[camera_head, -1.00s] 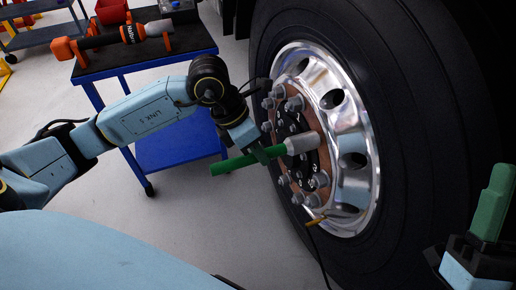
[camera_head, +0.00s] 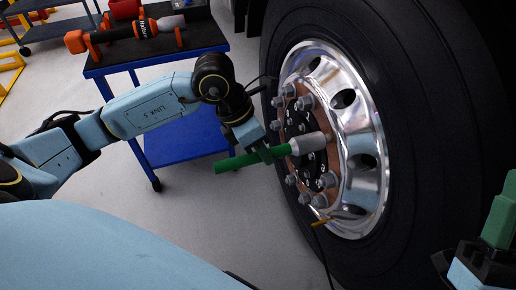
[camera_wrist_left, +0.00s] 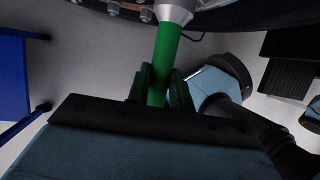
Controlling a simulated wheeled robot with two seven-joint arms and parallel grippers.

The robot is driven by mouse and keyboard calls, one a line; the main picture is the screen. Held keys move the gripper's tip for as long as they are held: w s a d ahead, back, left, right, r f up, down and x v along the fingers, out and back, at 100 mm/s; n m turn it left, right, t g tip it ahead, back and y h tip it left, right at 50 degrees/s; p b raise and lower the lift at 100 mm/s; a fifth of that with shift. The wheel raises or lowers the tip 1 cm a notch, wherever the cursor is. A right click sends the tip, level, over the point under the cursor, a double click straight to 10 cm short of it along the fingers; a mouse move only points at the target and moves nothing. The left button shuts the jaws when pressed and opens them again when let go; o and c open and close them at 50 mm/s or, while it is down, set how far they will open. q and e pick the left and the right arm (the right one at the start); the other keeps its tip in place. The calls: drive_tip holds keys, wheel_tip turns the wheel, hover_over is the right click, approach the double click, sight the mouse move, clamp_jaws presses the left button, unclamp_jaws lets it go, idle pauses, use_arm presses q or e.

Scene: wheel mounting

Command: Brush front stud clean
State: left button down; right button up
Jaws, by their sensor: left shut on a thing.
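My left gripper (camera_head: 266,152) is shut on the green handle of a brush (camera_head: 236,161), whose grey cylindrical head (camera_head: 309,143) points right at the wheel hub. In the left wrist view the handle (camera_wrist_left: 163,62) stands between the two dark green fingers (camera_wrist_left: 162,88), with the grey head beyond. The head overlaps the ring of studs (camera_head: 305,103) on the wheel (camera_head: 358,112). I cannot tell whether it touches a stud, and it hides part of the hub. My right gripper (camera_head: 499,222) shows only partly at the lower right, green and upright; its jaw opening is unclear.
A blue cart (camera_head: 190,137) stands behind my left arm, with an orange and black tool (camera_head: 125,35) on its top. A thin cable with a yellowish end (camera_head: 321,221) hangs by the lower rim. Open grey floor lies left of the wheel.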

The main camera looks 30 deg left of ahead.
sight(226, 161)
use_arm(q)
drive_tip(key=shift+w+d, duration=0.35)
drive_tip(key=shift+w, duration=0.1)
drive_tip(key=shift+s+a+b, duration=0.35)
drive_tip(key=shift+s+a, duration=1)
drive_tip(key=shift+s, duration=0.3)
drive_tip(key=shift+a, duration=0.1)
drive_tip(key=shift+s+a+f+b, duration=0.1)
drive_tip(key=shift+s+a+b, duration=0.55)
drive_tip(key=shift+s+a, duration=0.9)
drive_tip(key=shift+s, duration=0.35)
